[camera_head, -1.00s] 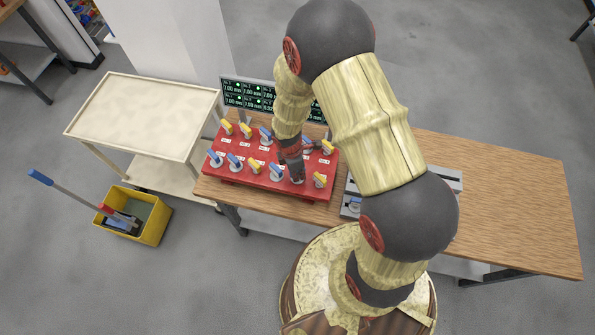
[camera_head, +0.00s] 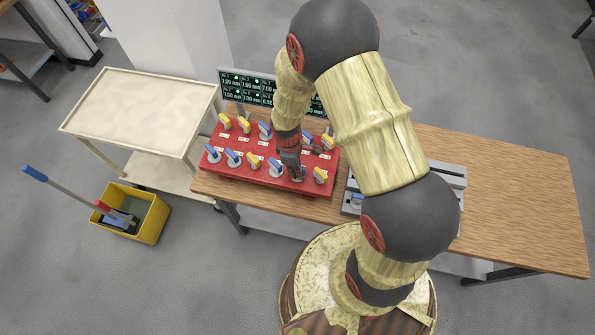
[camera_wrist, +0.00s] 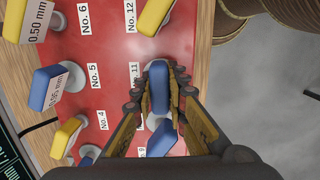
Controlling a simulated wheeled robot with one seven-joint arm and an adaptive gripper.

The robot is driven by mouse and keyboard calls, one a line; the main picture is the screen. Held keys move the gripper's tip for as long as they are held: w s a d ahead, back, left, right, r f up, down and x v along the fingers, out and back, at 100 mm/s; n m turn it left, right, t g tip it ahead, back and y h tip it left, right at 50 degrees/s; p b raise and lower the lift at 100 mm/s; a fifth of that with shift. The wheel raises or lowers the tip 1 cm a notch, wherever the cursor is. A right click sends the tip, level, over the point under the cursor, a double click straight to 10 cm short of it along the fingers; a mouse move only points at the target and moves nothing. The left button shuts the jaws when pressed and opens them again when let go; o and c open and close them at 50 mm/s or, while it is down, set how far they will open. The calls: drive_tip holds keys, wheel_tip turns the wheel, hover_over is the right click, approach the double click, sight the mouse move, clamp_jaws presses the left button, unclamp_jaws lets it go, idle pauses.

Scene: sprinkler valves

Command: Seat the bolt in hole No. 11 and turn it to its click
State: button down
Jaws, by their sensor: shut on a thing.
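The red valve board (camera_head: 228,176) stands on the wooden table, with two rows of blue and yellow bolts. My gripper (camera_wrist: 159,90) is shut on a blue-headed bolt (camera_wrist: 158,84), with one finger on each side of its head. The held bolt is beside the "No. 11" label (camera_wrist: 134,73), which a finger partly covers. A pale round collar shows partly behind the head; how deep the bolt sits is hidden. In the head view, my gripper (camera_head: 292,172) is at the front row, between a blue bolt (camera_head: 275,165) and a yellow bolt (camera_head: 320,175).
Close by in the wrist view are a blue bolt (camera_wrist: 162,138) below the held one and a yellow bolt (camera_wrist: 154,15) at No. 12. A display (camera_head: 246,91) with readings in mm stands behind the board. A grey fixture (camera_head: 352,200) is to the right; the table's right part is clear.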

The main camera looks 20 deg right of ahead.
drive_tip(key=shift+m, duration=0.7)
drive_tip(key=m+b, duration=0.1)
drive_tip(key=m, duration=0.3)
drive_tip(key=shift+f+g, duration=0.1)
drive_tip(key=shift+g, duration=0.2)
drive_tip(key=c, duration=2.2)
unclamp_jaws()
drive_tip(key=shift+m+y, duration=0.3)
drive_tip(key=shift+m, duration=0.3)
drive_tip(key=shift+c, duration=0.2)
drive_tip(key=o, duration=0.6)
drive_tip(key=shift+c, duration=0.2)
wheel_tip(320, 180, up, 9)
drive_tip(key=p, duration=0.6)
drive_tip(key=shift+r, duration=0.2)
